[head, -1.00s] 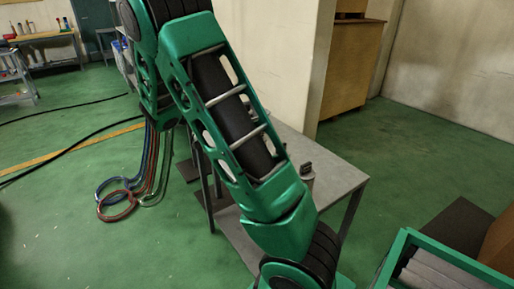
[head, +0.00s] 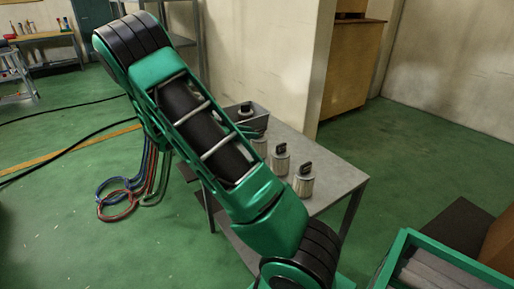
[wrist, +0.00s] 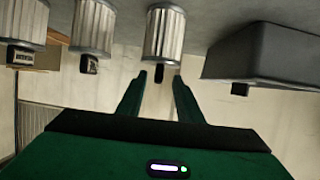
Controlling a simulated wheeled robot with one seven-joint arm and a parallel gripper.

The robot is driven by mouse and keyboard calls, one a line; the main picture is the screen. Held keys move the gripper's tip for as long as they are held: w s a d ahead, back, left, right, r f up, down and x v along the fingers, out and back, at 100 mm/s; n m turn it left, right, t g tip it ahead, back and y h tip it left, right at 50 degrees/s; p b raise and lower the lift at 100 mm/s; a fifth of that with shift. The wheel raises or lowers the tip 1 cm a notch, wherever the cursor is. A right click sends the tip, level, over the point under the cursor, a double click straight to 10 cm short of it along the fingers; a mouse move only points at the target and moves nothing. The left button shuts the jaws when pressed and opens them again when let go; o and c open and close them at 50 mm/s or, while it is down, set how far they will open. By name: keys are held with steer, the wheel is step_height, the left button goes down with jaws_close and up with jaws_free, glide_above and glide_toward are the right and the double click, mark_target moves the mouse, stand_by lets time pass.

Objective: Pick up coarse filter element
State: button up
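Three pale ribbed cylinders with black top handles stand in a row on the grey table; I cannot tell which is the coarse filter element. In the head view they are the near cylinder (head: 304,187), the middle one (head: 280,166) and the far one (head: 259,147). The wrist view is upside down and shows the far cylinder (wrist: 164,36), the middle one (wrist: 94,27) and the near one (wrist: 22,22). My gripper (wrist: 159,78) is open and empty. Its green fingers point at the far cylinder, whose black handle appears between the fingertips; contact is not visible.
A grey bin (wrist: 265,48) stands beside the far cylinder, with a black handle showing at it. The grey table (head: 335,178) has free room at its near right. A green-framed crate (head: 440,262) is at lower right. Cables lie on the floor at left.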

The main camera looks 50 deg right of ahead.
mark_target(258, 130)
steer(key=x, duration=0.5)
steer(key=shift+d+r, duration=0.1)
steer(key=shift+r, duration=0.25)
jaws_close()
stand_by(1.0)
